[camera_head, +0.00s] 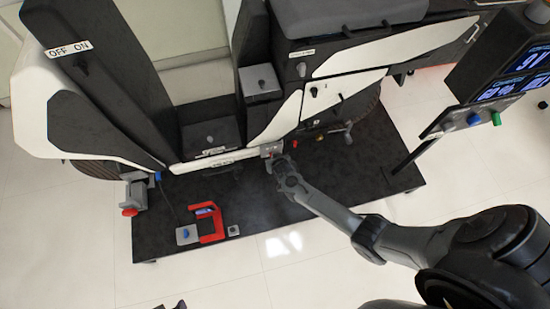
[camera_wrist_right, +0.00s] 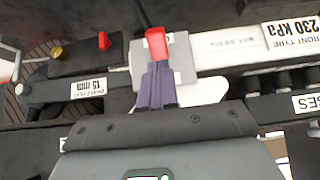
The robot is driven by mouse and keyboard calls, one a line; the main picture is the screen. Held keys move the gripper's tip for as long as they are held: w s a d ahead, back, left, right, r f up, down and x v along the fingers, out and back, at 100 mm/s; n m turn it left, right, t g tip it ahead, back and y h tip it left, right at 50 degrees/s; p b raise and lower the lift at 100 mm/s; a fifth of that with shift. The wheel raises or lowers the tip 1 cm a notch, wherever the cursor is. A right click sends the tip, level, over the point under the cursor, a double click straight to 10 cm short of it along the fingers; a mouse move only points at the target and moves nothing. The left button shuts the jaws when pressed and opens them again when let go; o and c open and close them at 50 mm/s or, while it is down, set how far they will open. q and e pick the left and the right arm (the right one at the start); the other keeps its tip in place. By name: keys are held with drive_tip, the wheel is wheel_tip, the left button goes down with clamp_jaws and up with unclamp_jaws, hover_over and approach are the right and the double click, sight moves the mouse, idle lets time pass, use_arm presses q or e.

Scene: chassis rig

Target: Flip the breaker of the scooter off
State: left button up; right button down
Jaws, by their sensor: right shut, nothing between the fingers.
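The scooter (camera_head: 225,160) stands on a black platform, with white and black panels. A red lever (camera_wrist_right: 155,42) on a light grey plate (camera_wrist_right: 184,58), which looks like the breaker, sits on the scooter's low side rail. The plate also shows in the head view (camera_head: 271,149). My right gripper (camera_head: 279,163) is at this plate. In the right wrist view its closed fingers (camera_wrist_right: 157,68) point at the lever, with the tips at its lower end. They hold nothing; whether they touch the lever is unclear. A small dark shape at the head view's bottom edge may be my left gripper (camera_head: 169,304).
A black block with a red knob (camera_wrist_right: 104,41) and a yellow knob (camera_wrist_right: 57,52) is left of the lever. An OFF/ON label (camera_head: 69,49) is on the scooter's upper left. A red clamp-like part (camera_head: 211,225) lies on the platform. A screen stand (camera_head: 500,90) is at right.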

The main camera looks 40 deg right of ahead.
drive_tip(key=s+f+p+v, duration=0.1)
drive_tip(key=p+v, duration=0.6)
drive_tip(key=v, duration=0.5)
drive_tip(key=shift+s+a+p, duration=0.3)
drive_tip(key=shift+s+a, duration=0.15)
